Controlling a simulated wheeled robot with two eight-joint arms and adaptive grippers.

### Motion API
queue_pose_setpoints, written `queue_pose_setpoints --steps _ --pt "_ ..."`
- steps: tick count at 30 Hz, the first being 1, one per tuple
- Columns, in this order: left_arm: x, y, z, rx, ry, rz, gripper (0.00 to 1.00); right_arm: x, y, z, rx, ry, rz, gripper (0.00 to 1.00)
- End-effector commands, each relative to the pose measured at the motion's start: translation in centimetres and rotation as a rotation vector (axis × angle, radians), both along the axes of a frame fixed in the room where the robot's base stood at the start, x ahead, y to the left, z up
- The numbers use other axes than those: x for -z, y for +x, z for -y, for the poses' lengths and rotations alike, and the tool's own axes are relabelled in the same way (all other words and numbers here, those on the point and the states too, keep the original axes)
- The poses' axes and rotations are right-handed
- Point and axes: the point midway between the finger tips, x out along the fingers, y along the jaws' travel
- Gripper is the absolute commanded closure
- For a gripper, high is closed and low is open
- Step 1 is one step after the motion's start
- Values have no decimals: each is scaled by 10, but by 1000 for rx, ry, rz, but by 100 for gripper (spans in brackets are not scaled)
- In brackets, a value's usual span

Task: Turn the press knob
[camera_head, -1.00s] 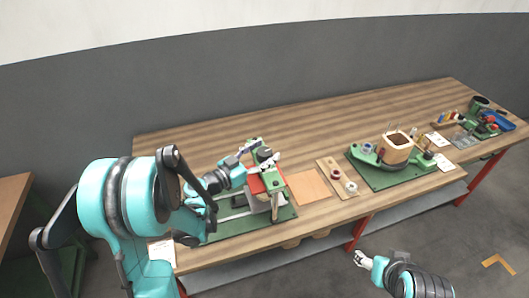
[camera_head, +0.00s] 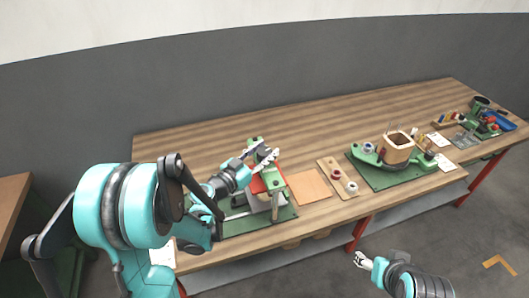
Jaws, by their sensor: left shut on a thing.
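The press (camera_head: 272,181), with a red and green frame, stands on a green base mat (camera_head: 243,224) at the left part of the workbench. My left gripper (camera_head: 268,158) is at the top of the press and shut on the press knob. The knob itself is mostly hidden by the fingers and too small to make out. My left arm comes in from the left and covers part of the mat. My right gripper (camera_head: 361,259) is low in front of the bench, away from the press; its fingers are too small to read.
Right of the press lie a tan square board (camera_head: 309,186) and a wooden strip (camera_head: 338,178) with small round parts. Further right stands a coil winder (camera_head: 396,148) on a green base. More tools sit at the far right. The back of the workbench (camera_head: 290,115) is clear.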

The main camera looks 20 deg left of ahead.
Motion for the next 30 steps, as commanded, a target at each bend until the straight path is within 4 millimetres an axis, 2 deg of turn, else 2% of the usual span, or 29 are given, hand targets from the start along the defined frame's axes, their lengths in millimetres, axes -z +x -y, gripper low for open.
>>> queue_pose_setpoints --steps 21,30 --pt "1 0 5 -636 -1 0 86 25 0 0 0 0 0 35" --pt "1 1 3 -852 0 0 86 30 0 0 0 0 0 35"
